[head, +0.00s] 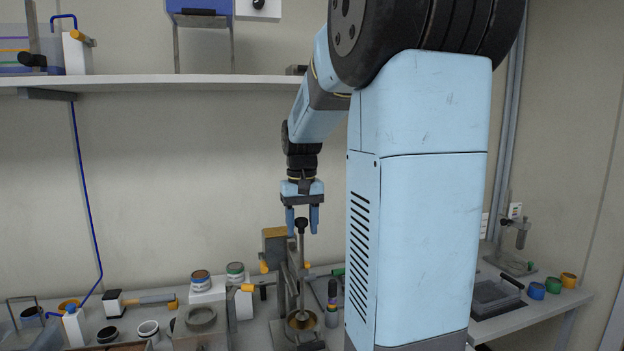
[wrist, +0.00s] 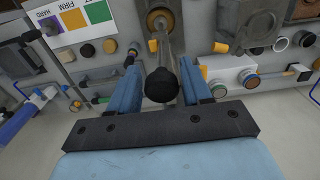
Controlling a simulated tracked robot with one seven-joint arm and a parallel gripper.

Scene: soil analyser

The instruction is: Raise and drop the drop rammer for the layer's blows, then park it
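The drop rammer is a thin upright metal rod (head: 301,262) with a round black knob (head: 301,224) on top. Its lower end goes down into a brass-coloured mould (head: 302,320) on the bench, beside a metal stand (head: 284,290). My gripper (head: 302,222) points down over the rammer, its two blue fingers apart. In the head view the knob shows between the fingertips. The wrist view also shows the knob (wrist: 161,85) between the spread fingers, with a gap on each side. The mould's ring (wrist: 160,20) shows beyond it; its inside is unclear.
An orange-topped block (head: 275,233) stands close left of the rod. Tins (head: 201,281), a black-and-orange handled tool (head: 150,300) and a ring-shaped vessel (head: 200,318) crowd the bench at left. A shelf (head: 150,82) runs above. A dark tray (head: 495,297) sits at right.

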